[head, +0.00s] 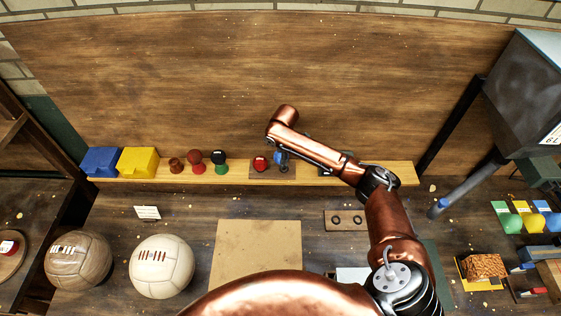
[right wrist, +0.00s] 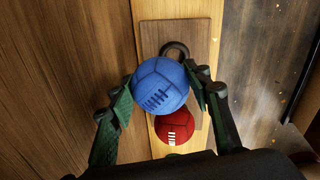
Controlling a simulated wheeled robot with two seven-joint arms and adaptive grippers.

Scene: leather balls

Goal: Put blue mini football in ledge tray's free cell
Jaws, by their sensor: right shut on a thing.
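The blue mini football (right wrist: 160,85) is held between the two fingertips of my right gripper (right wrist: 158,92), which is shut on it. In the head view the blue ball (head: 278,157) shows just under the end of my right arm, over the ledge tray (head: 257,175). A red mini football (right wrist: 174,127) sits in the tray (right wrist: 206,48), close to the blue ball. A dark ring (right wrist: 175,48) marks an empty cell just beyond the blue ball. Whether the blue ball touches the tray is unclear. My left gripper is not in view.
The ledge (head: 225,178) runs along a wooden back panel. Left of the tray are small balls on stands, a yellow box (head: 138,161) and a blue box (head: 100,162). Two large balls lie below at left. A grey metal hopper (head: 522,90) stands at right.

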